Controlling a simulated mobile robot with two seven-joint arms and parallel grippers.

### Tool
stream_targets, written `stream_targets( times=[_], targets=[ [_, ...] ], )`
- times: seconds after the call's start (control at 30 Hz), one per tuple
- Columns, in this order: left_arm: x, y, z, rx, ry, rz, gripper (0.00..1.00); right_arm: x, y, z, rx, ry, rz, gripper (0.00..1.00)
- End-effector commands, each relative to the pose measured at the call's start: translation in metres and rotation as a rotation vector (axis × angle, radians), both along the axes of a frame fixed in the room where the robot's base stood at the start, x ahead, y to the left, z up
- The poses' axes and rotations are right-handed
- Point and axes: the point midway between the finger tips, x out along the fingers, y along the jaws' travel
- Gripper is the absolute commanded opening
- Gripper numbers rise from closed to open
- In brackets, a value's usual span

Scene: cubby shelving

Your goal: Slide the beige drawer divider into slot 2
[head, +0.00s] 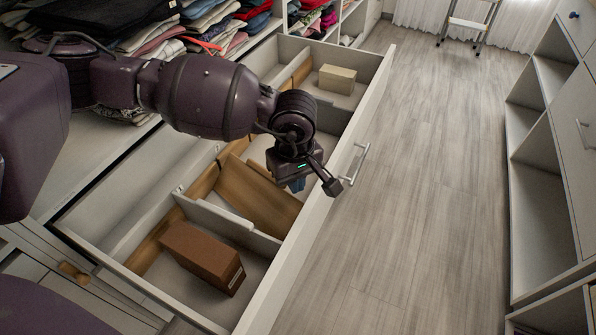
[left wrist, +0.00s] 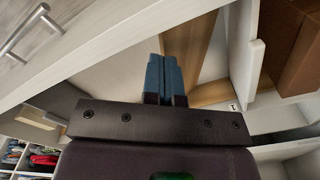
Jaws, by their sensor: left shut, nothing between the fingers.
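A tan, wood-coloured panel (head: 258,193), the closest match to the beige divider, lies at a slant in the open drawer (head: 275,290). Part of it shows behind my fingers in the left wrist view (left wrist: 196,45). A pale divider (head: 232,216) stands across the drawer beside it; in the left wrist view a small label "1" (left wrist: 232,106) is near that divider's end. My left gripper (head: 297,184) is shut and empty, above the drawer near its front wall. Its blue fingertips (left wrist: 166,82) are together. Slot 2 cannot be made out. My right gripper is not in view.
A brown box (head: 203,257) lies in the near compartment, and a beige box (head: 337,79) in the far one. The drawer front has a metal handle (head: 355,163). Folded clothes (head: 210,25) fill shelves behind. The floor (head: 425,180) to the right is clear, up to another cabinet (head: 545,150).

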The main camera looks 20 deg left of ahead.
Motion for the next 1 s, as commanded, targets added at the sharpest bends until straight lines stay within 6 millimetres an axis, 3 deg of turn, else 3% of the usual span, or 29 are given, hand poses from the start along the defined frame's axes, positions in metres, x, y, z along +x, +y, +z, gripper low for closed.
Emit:
stream_targets(
  times=[0.03,0.13,0.43,1.0],
  targets=[
    [-0.001,0.000,-0.011,0.000,0.009,0.000,0.00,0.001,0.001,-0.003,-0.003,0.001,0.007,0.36],
    [-0.001,0.000,-0.016,0.000,0.006,0.000,0.00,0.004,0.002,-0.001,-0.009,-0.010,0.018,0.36],
    [0.000,0.000,-0.014,-0.001,-0.001,0.000,0.00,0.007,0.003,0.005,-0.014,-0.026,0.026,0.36],
    [0.000,0.000,-0.021,-0.001,0.000,0.000,0.00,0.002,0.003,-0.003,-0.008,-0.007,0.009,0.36]
  ],
)
